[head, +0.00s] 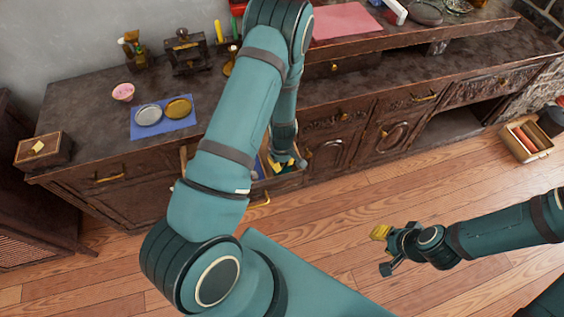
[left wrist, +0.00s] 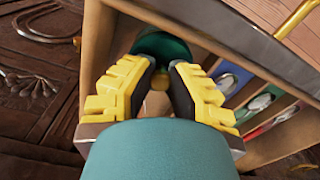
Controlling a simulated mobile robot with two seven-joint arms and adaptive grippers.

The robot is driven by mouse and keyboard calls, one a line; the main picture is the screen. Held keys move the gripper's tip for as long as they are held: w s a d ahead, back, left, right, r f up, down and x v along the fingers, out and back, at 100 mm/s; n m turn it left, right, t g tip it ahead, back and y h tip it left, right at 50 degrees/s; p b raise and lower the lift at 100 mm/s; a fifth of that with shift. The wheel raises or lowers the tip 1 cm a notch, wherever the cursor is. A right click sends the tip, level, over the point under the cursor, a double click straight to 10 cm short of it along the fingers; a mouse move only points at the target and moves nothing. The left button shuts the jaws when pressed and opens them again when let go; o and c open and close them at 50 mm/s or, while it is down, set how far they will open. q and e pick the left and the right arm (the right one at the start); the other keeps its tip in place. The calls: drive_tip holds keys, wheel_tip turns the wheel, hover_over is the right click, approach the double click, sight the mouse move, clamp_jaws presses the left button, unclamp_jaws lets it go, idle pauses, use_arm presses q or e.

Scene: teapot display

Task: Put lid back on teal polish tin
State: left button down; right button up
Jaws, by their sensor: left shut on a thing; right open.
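My left gripper (head: 284,165) reaches down into an open drawer (left wrist: 107,48) at the front of the cabinet. In the left wrist view its yellow-padded fingers (left wrist: 153,82) are shut on a dark teal round thing (left wrist: 165,44), perhaps the polish tin or its lid; I cannot tell which. The fingers and my wrist hide much of it. On a blue cloth (head: 180,125) on the counter lie a silvery round dish or lid (head: 148,115) and a golden one (head: 178,108), side by side. My right gripper (head: 384,252) is open and empty above the floor.
Drawer compartments beside my left gripper hold blue (left wrist: 232,76), green and red items. A pink bowl (head: 123,92) and a wooden box (head: 43,149) stand on the counter. A raised shelf with a pink cloth (head: 345,22) lies to the right.

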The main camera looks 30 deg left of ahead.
use_arm(q)
drive_tip(key=shift+c, duration=1.8)
unclamp_jaws()
drive_tip(key=shift+r, duration=0.15)
drive_tip(key=shift+w+r+p, duration=0.1)
drive_tip(key=shift+r+p, duration=0.4)
drive_tip(key=shift+p, duration=0.05)
drive_tip(key=shift+r+p, duration=2.35)
drive_tip(key=shift+r, duration=0.55)
clamp_jaws()
